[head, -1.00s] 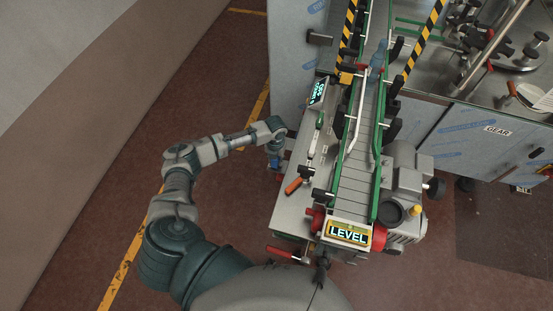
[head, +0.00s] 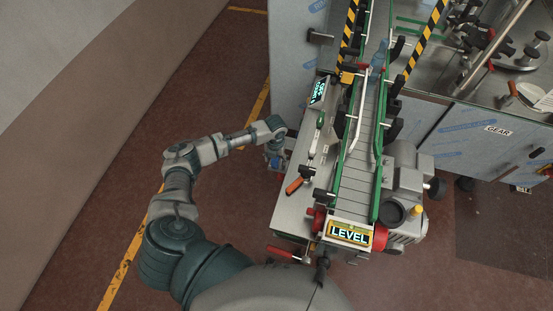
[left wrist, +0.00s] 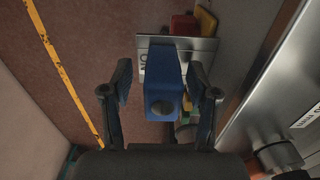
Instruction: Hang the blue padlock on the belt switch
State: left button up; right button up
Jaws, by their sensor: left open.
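The blue padlock (left wrist: 163,85) shows large in the left wrist view, its blocky end with a round dark spot facing the camera. My left gripper (left wrist: 161,80) is open, with one finger on each side of the padlock and visible gaps between. Behind it is a pale metal plate (left wrist: 206,48) with partly covered lettering, apparently the belt switch's plate. The padlock's shackle is hidden, so I cannot tell whether it is through the switch. In the head view my left gripper (head: 275,160) is low beside the conveyor's left side. My right gripper is not seen.
Red (left wrist: 183,25) and yellow (left wrist: 206,21) parts sit beyond the plate. The conveyor (head: 358,160) with its steel side panel (head: 296,208) stands right of my left arm. The floor to the left is clear.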

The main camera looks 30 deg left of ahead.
pick_arm(q)
jog(key=r, duration=1.1)
jog(key=shift+d+r, duration=0.3)
jog(key=shift+r, duration=0.1)
jog(key=shift+a, duration=0.1)
jog(key=shift+a+f, duration=0.1)
